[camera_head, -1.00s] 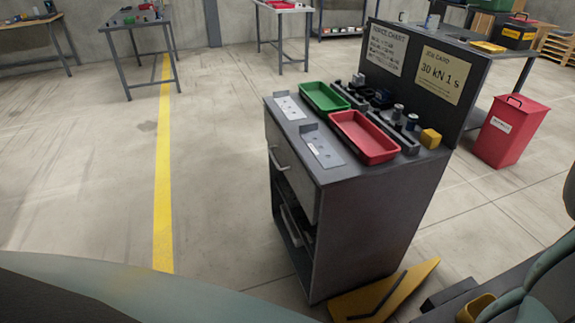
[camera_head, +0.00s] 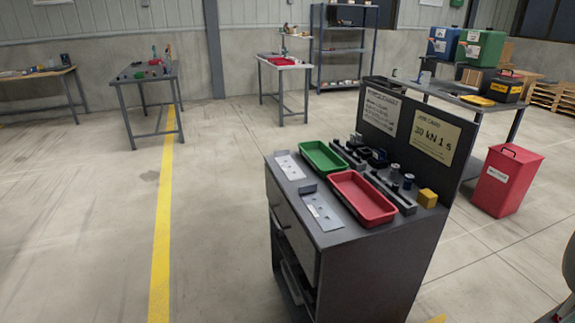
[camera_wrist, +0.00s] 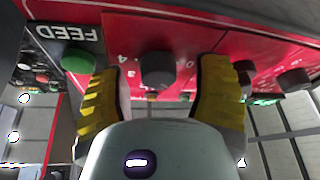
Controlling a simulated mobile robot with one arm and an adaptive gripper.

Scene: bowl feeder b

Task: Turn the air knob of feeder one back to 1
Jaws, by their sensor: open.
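In the wrist view a red feeder panel (camera_wrist: 200,32) fills the top, with its lettering upside down. A black round knob (camera_wrist: 157,68) with white scale digits around it is on the panel. My gripper (camera_wrist: 159,85) has yellow ribbed fingers, one on each side of this knob. The fingers are open, with visible gaps to the knob. A second dark knob (camera_wrist: 292,80) is at the right, partly near the panel's edge. I cannot tell from the wrist view which feeder this is, nor the pointer's exact setting. The gripper and panel are not in the head view.
A green button (camera_wrist: 78,60) and a FEED label (camera_wrist: 68,38) are left of the gripper. In the head view a grey cabinet (camera_head: 375,270) carries a green tray (camera_head: 322,157) and a red tray (camera_head: 360,198). A red bin (camera_head: 507,182) stands right; the floor left is clear.

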